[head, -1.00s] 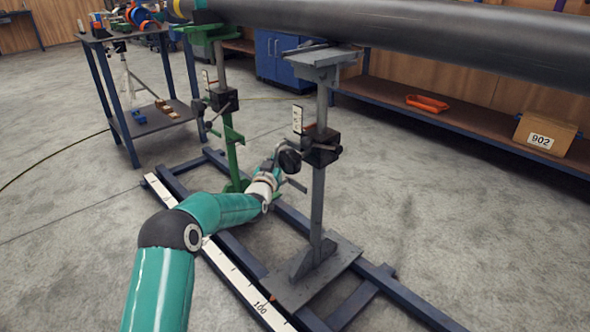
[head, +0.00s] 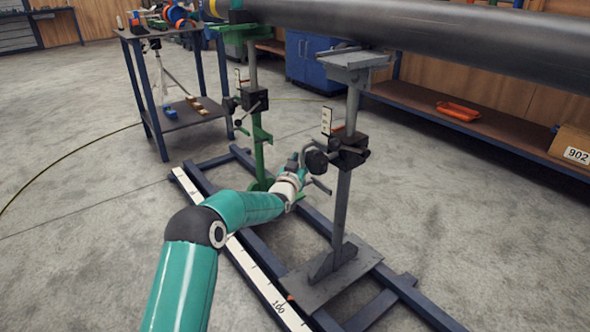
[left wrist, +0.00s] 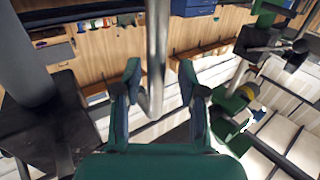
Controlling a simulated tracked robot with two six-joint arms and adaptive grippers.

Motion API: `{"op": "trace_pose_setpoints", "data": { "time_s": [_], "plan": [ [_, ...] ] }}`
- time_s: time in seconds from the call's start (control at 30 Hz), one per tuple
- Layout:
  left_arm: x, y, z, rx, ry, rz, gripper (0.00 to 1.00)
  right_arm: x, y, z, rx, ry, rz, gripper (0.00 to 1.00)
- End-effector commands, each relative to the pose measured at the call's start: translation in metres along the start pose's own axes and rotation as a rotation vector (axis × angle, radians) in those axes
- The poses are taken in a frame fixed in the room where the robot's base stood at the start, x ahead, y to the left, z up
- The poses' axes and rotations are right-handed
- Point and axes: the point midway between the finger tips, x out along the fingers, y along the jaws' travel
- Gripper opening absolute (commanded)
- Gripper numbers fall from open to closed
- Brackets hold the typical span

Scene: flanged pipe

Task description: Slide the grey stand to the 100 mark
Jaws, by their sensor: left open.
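The grey stand (head: 343,205) stands upright on the blue floor rails, under the pipe (head: 430,35). Its base plate (head: 345,277) lies beside the white scale strip (head: 248,264), close to the printed 100 (head: 279,307). My left gripper (head: 306,165) is at mid-height, just left of the stand's black clamp block (head: 348,150); its fingers are partly hidden there. In the left wrist view the fingers (left wrist: 159,78) are open, with a grey bar (left wrist: 157,50) showing between them. I cannot tell whether they touch it. My right gripper is not in view.
A green stand (head: 257,120) is farther back on the same rails (head: 225,165). A small table (head: 165,118) stands at the back left, a blue cabinet (head: 312,57) behind. A low shelf (head: 490,125) holds an orange tray (head: 458,110) and a 902 box (head: 570,150). Floor either side is clear.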

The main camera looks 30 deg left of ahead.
Motion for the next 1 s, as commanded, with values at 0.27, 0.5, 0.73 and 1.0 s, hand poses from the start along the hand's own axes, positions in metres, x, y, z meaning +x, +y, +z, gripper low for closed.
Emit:
{"op": "trace_pose_setpoints", "data": {
  "time_s": [0.27,0.5,0.73,1.0],
  "plan": [
    [-0.027,0.000,0.000,-0.001,-0.002,0.000,0.41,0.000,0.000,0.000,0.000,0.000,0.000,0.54],
    [-0.067,0.000,0.000,0.000,-0.001,-0.001,0.41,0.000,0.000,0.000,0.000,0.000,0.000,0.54],
    [-0.100,0.000,0.001,0.000,0.000,-0.002,0.41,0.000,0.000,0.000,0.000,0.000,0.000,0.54],
    [-0.114,0.000,0.001,-0.001,0.000,-0.002,0.41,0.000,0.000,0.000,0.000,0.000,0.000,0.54]
  ]
}}
